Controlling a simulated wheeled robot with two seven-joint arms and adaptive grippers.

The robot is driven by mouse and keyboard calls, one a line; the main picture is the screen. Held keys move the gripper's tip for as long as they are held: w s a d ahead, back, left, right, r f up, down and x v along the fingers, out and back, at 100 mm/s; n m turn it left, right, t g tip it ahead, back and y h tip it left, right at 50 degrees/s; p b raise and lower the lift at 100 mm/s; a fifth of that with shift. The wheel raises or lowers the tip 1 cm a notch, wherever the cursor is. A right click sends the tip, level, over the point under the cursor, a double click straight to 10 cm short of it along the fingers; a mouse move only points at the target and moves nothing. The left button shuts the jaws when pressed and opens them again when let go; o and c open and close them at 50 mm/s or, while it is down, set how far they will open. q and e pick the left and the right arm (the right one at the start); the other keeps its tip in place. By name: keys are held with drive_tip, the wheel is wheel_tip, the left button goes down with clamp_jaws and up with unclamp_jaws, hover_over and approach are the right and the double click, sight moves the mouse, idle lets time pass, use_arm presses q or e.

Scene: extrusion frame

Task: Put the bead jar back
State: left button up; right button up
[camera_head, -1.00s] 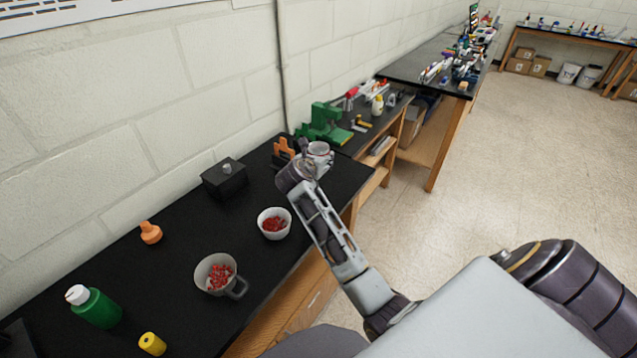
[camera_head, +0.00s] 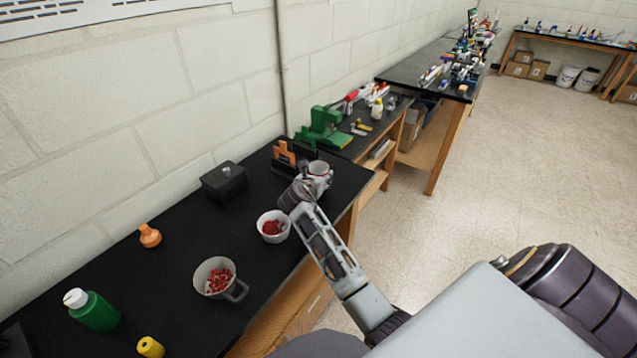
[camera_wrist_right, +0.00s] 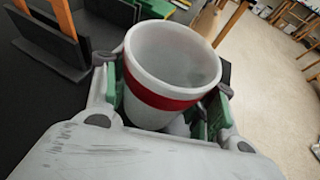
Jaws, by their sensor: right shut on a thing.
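A white jar with a red band (camera_wrist_right: 165,75) is upright between the fingers of my right gripper (camera_wrist_right: 163,108) in the right wrist view. Its mouth is open and I see no beads inside. In the head view the jar (camera_head: 320,167) and my right gripper (camera_head: 308,186) are at the right end of the black table (camera_head: 180,245). I cannot tell whether the jar touches the table. A white bowl (camera_head: 268,238) and a grey mug (camera_head: 203,284) with red pieces stand on the table. My left gripper is not in view.
A black stand with orange parts (camera_head: 284,154) is just left of the jar. A black box (camera_head: 224,184), an orange bottle (camera_head: 150,237), a green bottle (camera_head: 95,312) and a yellow cylinder (camera_head: 150,347) stand further left. A green machine (camera_head: 322,128) is behind.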

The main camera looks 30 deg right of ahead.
drive_tip(key=shift+f, duration=1.15)
drive_tip(key=shift+f, duration=0.1)
drive_tip(key=o, duration=1)
drive_tip(key=shift+o, duration=0.2)
drive_tip(key=v, duration=1.2)
